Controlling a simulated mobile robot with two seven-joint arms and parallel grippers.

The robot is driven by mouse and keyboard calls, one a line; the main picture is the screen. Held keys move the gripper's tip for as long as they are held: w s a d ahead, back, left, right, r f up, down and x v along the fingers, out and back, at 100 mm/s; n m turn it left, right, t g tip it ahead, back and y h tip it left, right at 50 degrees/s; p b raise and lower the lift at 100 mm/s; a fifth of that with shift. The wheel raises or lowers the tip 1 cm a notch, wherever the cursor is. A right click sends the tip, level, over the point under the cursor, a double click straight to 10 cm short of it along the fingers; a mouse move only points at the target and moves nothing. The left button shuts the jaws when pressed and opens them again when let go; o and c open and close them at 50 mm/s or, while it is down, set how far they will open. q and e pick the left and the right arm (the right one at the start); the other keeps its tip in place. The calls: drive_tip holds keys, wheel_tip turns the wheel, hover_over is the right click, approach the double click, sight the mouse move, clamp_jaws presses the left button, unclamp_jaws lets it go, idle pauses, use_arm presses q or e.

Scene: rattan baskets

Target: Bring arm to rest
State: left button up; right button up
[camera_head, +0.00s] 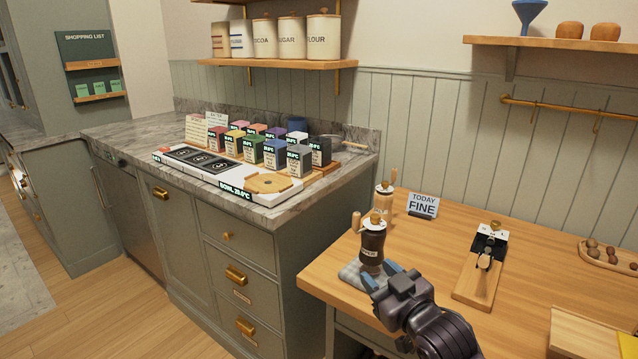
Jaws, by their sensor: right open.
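My right gripper (384,281) is at the front edge of the wooden table. Its blue-tipped fingers are apart, pointing up and left. A dark grinder (372,247) with a wooden handle and brass top stands upright just beyond the fingers. I cannot tell whether a finger touches the grinder or the cloth. My left gripper is not in view.
The wooden table (440,240) also holds a pale mill (386,199), a "TODAY FINE" sign (423,205), a wooden board with a black device (485,262) and a tray (612,256). Wall shelves hang above.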

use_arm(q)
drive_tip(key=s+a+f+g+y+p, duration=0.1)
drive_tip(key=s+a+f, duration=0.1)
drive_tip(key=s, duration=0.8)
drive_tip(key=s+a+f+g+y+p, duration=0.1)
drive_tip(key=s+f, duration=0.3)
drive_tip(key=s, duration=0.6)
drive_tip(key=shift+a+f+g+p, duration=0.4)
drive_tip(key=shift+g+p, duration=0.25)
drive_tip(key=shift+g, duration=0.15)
use_arm(e)
drive_tip(key=s+d+f+m+g+h, duration=0.1)
drive_tip(key=s+d+f, duration=0.4)
drive_tip(key=s, duration=0.6)
drive_tip(key=s+d+f+m+g+h, duration=0.2)
drive_tip(key=s+d+f+m+h, duration=0.1)
drive_tip(key=s+f, duration=0.7)
drive_tip(key=s+d+f+m+g+h, duration=0.2)
drive_tip(key=s+d+f+h, duration=0.1)
drive_tip(key=s+d+f, duration=0.5)
drive_tip(key=s, duration=0.3)
drive_tip(key=shift+s+m+h, duration=0.3)
drive_tip(key=shift+h, duration=0.1)
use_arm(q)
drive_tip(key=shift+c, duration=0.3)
